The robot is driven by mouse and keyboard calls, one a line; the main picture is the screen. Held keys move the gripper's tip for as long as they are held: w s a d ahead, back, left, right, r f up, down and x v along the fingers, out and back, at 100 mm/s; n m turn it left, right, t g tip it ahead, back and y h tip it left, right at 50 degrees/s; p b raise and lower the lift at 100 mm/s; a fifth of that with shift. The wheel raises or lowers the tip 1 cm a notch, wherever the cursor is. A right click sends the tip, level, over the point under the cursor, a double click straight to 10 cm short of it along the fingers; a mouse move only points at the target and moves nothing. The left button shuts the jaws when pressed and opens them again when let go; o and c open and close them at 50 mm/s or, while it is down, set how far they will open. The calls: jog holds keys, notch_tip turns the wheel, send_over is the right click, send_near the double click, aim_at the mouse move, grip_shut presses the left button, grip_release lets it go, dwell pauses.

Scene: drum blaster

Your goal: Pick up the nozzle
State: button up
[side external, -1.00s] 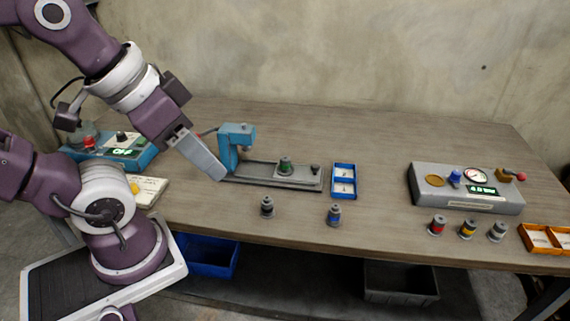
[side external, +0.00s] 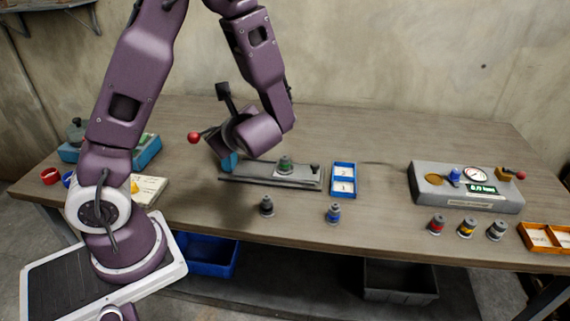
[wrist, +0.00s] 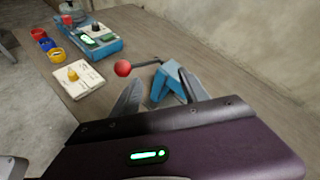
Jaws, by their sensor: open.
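Several small nozzle-like parts stand upright on the bench: a dark grey one (side external: 266,206), a blue-banded one (side external: 333,214), and red (side external: 437,225), yellow (side external: 467,229) and grey (side external: 496,231) ones at the right. A green-banded part (side external: 285,166) sits on the grey rail fixture (side external: 240,180). I cannot tell which is the nozzle meant. My gripper (wrist: 160,87) is open in the wrist view. Its fingers flank the view of the blue press (wrist: 168,84), which has a red-ball lever (wrist: 123,68). In the side view my arm hides the fingers and most of the press.
A blue two-part tray (side external: 344,180) lies right of the fixture. A grey gauge box (side external: 467,188) and orange tray (side external: 548,238) are farther right. At the left are a blue control box (wrist: 92,42), a white switch plate (wrist: 77,79) and coloured rings (wrist: 47,44).

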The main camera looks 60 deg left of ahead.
jog(key=w+f+m+t, duration=0.3)
jog(key=w+f+m, duration=0.1)
jog(key=w+m, duration=0.15)
jog(key=m+t+h, duration=0.3)
jog(key=m+t, duration=0.1)
jog(key=m, duration=0.2)
send_near(284, 163)
jog(key=x, duration=0.4)
jog(key=shift+w+a+r, duration=0.1)
jog(key=shift+a, duration=0.15)
jog(key=x, duration=0.7)
jog(key=shift+w+f, duration=0.15)
jog(key=shift+f, duration=0.1)
jog(key=shift+d, duration=0.1)
grip_shut()
